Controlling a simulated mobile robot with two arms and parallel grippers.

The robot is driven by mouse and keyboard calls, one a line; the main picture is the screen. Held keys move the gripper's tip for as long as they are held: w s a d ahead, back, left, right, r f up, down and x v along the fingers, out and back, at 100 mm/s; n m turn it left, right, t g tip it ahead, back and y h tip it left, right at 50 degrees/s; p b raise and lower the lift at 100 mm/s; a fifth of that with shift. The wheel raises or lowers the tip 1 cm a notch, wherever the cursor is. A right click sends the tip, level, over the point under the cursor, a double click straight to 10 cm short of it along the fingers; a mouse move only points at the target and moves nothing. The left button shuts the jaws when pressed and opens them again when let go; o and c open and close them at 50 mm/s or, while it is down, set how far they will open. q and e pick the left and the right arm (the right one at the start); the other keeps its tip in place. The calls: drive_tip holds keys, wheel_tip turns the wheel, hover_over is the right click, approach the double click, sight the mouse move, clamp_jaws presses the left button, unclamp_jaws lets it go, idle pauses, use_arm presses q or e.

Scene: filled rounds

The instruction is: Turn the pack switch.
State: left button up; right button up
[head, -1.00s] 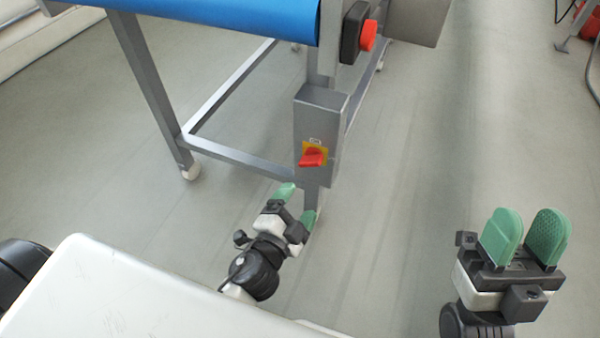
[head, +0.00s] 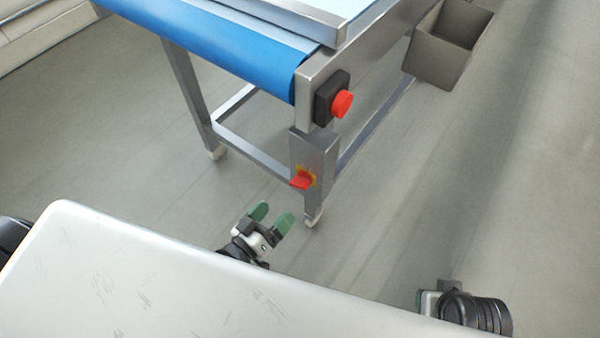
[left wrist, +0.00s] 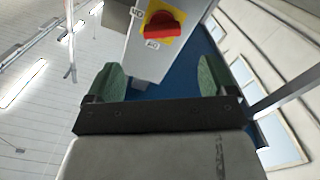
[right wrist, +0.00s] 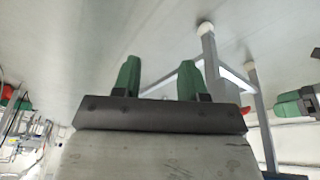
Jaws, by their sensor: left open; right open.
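The pack switch (head: 302,179) is a red rotary handle on a yellow plate, on a grey box (head: 318,158) at the conveyor's leg. In the left wrist view the switch (left wrist: 163,24) shows ahead of the fingers, at top centre. My left gripper (head: 271,217) is open and empty, below and left of the switch, apart from it. Its green fingers also show in the left wrist view (left wrist: 164,82).
A red push button (head: 342,104) on a black housing sits above the switch box. The blue conveyor belt (head: 215,45) runs to the upper left. A grey bin (head: 447,50) hangs at the upper right. The floor around the leg is clear.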

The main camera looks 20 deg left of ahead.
sight(296, 186)
use_arm(q)
drive_tip(key=b+x, duration=0.1)
drive_tip(key=x, duration=0.4)
drive_tip(key=shift+w+f, duration=0.1)
drive_tip(key=shift+w, duration=0.25)
drive_tip(key=b+x, duration=0.1)
drive_tip(key=x, duration=0.4)
use_arm(e)
drive_tip(key=shift+s+d+r, duration=0.1)
drive_tip(key=shift+s+r, duration=0.55)
drive_tip(key=shift+r, duration=0.05)
use_arm(q)
drive_tip(key=c, duration=0.9)
